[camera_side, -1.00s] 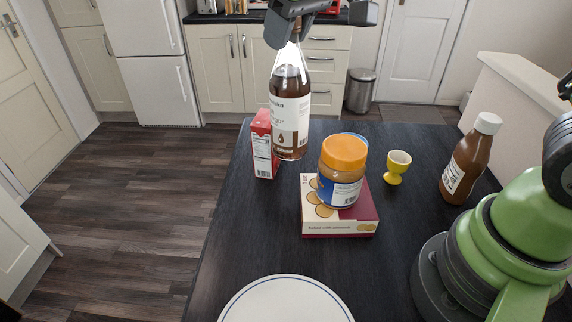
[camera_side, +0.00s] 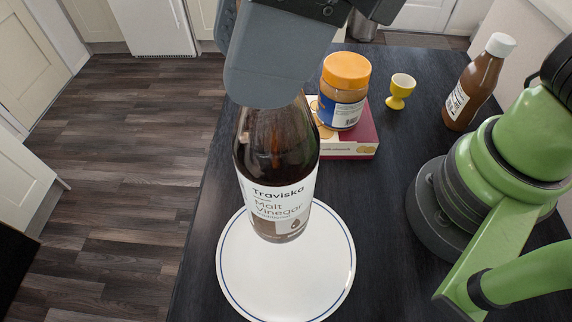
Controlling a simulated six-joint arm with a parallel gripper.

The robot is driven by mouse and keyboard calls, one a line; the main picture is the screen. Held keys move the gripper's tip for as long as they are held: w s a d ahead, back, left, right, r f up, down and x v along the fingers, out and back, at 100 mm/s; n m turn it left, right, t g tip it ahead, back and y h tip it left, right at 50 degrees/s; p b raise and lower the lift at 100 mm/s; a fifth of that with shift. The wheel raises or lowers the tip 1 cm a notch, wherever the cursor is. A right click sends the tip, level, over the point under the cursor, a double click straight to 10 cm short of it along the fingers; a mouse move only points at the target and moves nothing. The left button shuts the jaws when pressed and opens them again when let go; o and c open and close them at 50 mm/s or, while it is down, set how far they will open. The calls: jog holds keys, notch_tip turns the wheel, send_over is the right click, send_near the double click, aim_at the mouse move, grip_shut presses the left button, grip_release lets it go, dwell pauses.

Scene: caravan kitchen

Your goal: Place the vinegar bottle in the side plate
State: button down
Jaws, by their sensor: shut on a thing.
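The vinegar bottle (camera_side: 272,172) is brown with a white label reading Malt Vinegar. It hangs nearly upright, slightly tilted, from my gripper (camera_side: 275,90), which is shut on its top. The gripper body hides the bottle's neck and cap. The side plate (camera_side: 250,290) is white with a thin blue rim line and lies on the dark table. In this view the bottle's base overlaps the far half of the plate. I cannot tell for sure how much gap there is between the base and the plate.
A peanut butter jar (camera_side: 343,92) with an orange lid stands on a cracker box (camera_side: 345,147) behind the plate. A yellow egg cup (camera_side: 399,91) and a brown sauce bottle (camera_side: 476,83) stand farther right.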

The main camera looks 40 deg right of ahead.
jog(key=shift+s+a, duration=0.15)
jog(key=shift+s, duration=0.4)
jog(key=shift+s+f+n, duration=0.2)
jog(key=shift+n, duration=0.1)
send_near(258, 212)
jog(key=shift+w+x, duration=0.15)
jog(key=shift+x, duration=1.15)
jog(key=shift+w+x, duration=0.1)
jog(key=shift+x, duration=1.2)
jog(key=shift+d+f, duration=0.1)
jog(key=shift+d, duration=0.15)
jog(key=c, duration=0.8)
grip_release()
